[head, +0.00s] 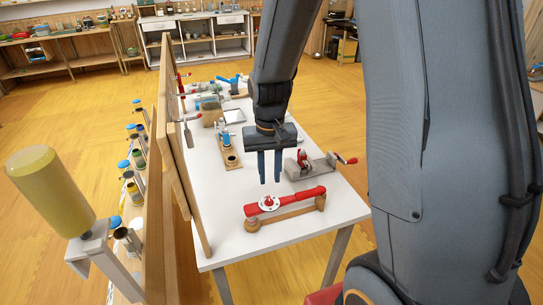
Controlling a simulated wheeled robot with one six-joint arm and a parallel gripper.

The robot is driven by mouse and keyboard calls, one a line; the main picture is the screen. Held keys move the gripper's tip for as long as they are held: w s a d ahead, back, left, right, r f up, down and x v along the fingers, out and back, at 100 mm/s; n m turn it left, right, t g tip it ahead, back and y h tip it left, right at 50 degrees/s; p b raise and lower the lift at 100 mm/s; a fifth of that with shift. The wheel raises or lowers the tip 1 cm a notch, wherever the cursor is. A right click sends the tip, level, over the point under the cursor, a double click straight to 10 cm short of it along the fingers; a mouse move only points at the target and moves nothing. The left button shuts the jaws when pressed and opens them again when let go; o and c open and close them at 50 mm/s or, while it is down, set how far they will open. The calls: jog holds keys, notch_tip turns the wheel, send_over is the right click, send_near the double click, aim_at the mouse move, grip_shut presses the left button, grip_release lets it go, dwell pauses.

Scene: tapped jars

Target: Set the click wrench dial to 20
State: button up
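The click wrench (297,199) is red and lies on a wooden rest near the front end of the white table (240,256). The dial's numbers are too small to read. My gripper (270,182) points down above the table, just behind and above the dial end of the wrench. Its two dark fingers are apart with nothing seen between them. It appears clear of the wrench.
A grey vise-like tool (318,167) with a red handle stands right of my gripper. A wooden board with a blue-topped device (227,143) stands to the left. An upright wooden panel (172,150) runs along the table's left side. The table's front left corner is bare.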

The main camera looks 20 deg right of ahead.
aim_at(269, 198)
jog(key=shift+w+f+b, duration=0.2)
jog(key=shift+f+b, duration=1.45)
jog(key=shift+f, duration=0.35)
jog(key=shift+w+f+b, duration=0.2)
jog(key=shift+f+b, duration=1.45)
jog(key=shift+f, duration=0.3)
jog(key=shift+f, duration=0.2)
